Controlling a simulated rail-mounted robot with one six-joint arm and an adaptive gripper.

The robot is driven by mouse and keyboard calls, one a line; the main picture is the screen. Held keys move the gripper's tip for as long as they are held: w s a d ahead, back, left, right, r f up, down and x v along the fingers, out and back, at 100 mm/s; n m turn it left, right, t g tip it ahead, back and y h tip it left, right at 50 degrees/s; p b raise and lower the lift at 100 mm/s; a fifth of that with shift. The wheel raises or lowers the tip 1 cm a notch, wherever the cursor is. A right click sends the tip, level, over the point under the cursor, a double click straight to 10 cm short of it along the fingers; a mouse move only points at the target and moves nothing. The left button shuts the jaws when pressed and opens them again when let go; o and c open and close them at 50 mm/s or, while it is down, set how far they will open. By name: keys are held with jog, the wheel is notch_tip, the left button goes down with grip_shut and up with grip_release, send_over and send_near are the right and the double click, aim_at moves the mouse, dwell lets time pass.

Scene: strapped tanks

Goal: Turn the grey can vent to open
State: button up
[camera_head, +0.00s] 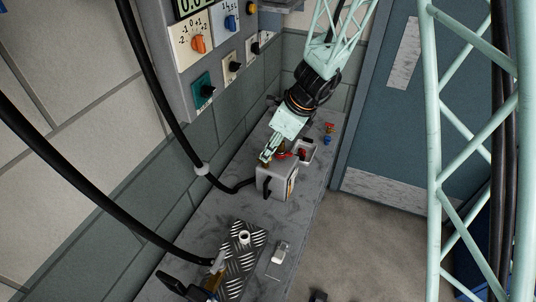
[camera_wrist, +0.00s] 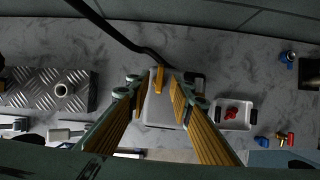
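The grey can (camera_head: 273,183) stands on the bench beside the wall in the head view, with a dark handle on its side. In the wrist view the can (camera_wrist: 160,109) is seen from above, partly behind my fingers. A small yellow piece (camera_wrist: 158,81), which looks like the vent, is on its top. My gripper (camera_head: 266,157) is just above the can's top. In the wrist view my gripper (camera_wrist: 156,88) is open, its yellow-padded fingers on either side of the yellow piece. I cannot tell if they touch it.
A white tray (camera_wrist: 232,127) with red pieces lies right of the can. Small red and blue fittings (camera_wrist: 286,138) lie beyond it. A diamond-plate block (camera_wrist: 35,90) with a pipe stub is at left. A black hose (camera_head: 223,190) runs close to the can.

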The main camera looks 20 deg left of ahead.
jog(key=shift+a+f, duration=0.2)
jog(key=shift+f, duration=0.25)
grip_shut()
